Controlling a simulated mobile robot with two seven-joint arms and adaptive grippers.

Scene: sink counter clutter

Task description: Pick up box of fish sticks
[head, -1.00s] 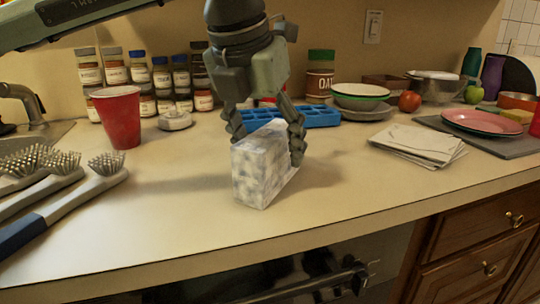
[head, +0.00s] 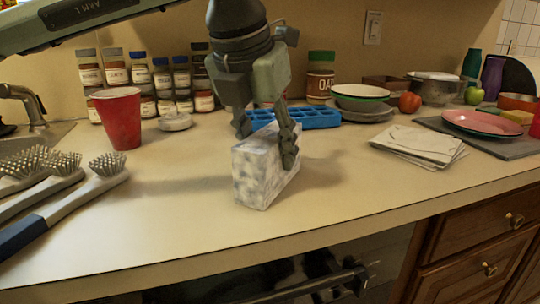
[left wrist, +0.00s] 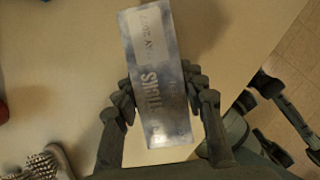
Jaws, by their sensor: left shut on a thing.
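The box of fish sticks (head: 258,172) is a white and blue-grey mottled carton standing upright on the counter near its front edge. My left gripper (head: 268,145) comes down over it from above, with its fingers at the box's upper sides, shut on it. In the left wrist view the box (left wrist: 155,70) shows its narrow top with blurred lettering, between the two fingers of the left gripper (left wrist: 164,105). The box appears to rest on the counter.
A red cup (head: 119,118) and several brushes (head: 70,190) are at the left. A blue tray (head: 305,118) lies just behind the gripper. White papers (head: 420,145) and stacked bowls (head: 360,97) are at the right. The counter left of the box is clear.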

